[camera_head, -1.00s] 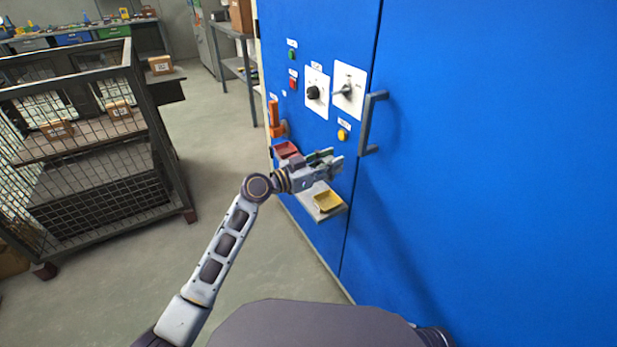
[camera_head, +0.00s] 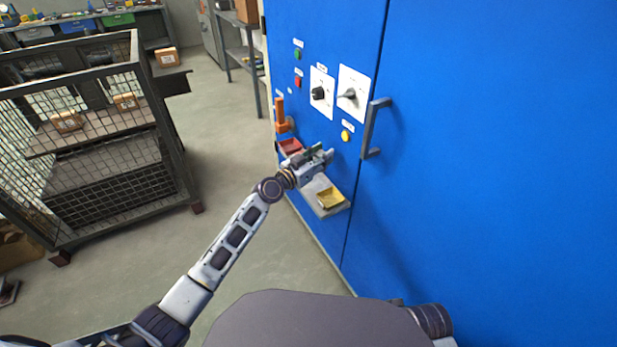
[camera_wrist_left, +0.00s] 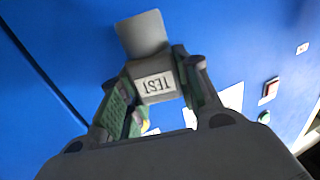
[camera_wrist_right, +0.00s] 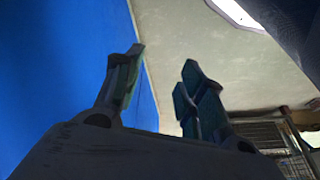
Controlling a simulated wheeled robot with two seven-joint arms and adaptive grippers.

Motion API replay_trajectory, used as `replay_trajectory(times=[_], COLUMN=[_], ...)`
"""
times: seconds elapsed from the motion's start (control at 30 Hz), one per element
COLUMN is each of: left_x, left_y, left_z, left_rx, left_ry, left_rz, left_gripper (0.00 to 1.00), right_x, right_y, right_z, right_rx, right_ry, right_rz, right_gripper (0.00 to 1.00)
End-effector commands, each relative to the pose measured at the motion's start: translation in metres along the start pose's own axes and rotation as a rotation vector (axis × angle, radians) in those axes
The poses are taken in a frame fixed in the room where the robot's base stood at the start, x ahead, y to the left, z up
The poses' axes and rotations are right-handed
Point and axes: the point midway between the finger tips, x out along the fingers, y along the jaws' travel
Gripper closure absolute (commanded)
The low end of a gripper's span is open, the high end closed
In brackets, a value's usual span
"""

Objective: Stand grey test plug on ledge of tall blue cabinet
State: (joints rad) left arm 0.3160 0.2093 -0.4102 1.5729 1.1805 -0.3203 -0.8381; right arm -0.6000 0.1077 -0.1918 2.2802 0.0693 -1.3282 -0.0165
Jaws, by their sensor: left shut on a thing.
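The tall blue cabinet (camera_head: 490,150) fills the right of the head view. Its grey ledge (camera_head: 312,190) sticks out low on the front, below the switches. My left gripper (camera_head: 322,158) is above the ledge, apart from it. In the left wrist view it is shut on the grey test plug (camera_wrist_left: 145,35), whose white label reads TEST. A wider grey end of the plug sticks out beyond the fingertips. In the head view the plug is hard to tell from the fingers. My right gripper (camera_wrist_right: 163,58) shows in its wrist view, open and empty.
A yellow tray (camera_head: 330,198) and a red tray (camera_head: 290,145) sit at the ledge, with bare surface between them. A cabinet handle (camera_head: 370,130), rotary switches (camera_head: 350,93) and an orange handle (camera_head: 281,115) stick out above. A mesh cage cart (camera_head: 95,150) stands left; the floor between is clear.

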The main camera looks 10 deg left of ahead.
Motion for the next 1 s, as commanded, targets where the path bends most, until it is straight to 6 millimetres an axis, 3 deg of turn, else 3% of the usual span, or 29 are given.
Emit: replay_trajectory(times=[0.37,1.0], left_x=[0.000,0.000], left_y=[-0.019,-0.022], left_z=[-0.010,-0.013], left_rx=[0.000,0.000], left_ry=[0.003,0.002], left_rz=[-0.084,-0.097], left_gripper=[0.96,0.96], right_x=[0.001,0.000], right_y=[0.003,0.003], right_z=[0.013,0.016], right_rx=[-0.001,0.000], right_ry=[-0.059,-0.070], right_rz=[0.014,0.014], right_gripper=[0.60,0.60])
